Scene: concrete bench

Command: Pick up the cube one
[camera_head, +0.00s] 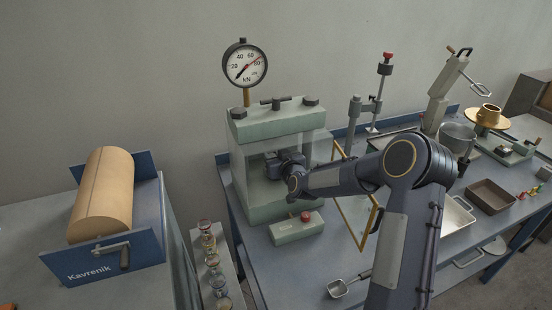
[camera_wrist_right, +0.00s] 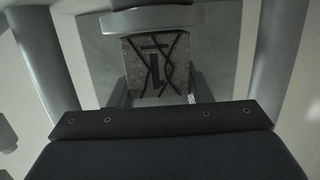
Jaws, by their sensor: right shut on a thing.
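The cube (camera_wrist_right: 152,62) shows in the right wrist view as a grey concrete block with dark crossing cracks and a dark mark on its face. It stands inside the green compression press (camera_head: 280,120), between the press's columns. My right gripper (camera_head: 276,162) reaches into the press opening and is shut on the cube. In the head view the gripper and the press frame largely hide the cube. Whether the cube touches the lower plate cannot be told. My left gripper is in neither view.
The press columns stand close on both sides of my right gripper. A yellow-framed guard door (camera_head: 367,224) stands open at the right. A control box with a red button (camera_head: 305,216) sits in front. A dial gauge (camera_head: 245,63) rises above. A scoop (camera_head: 338,288) lies near the front edge.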

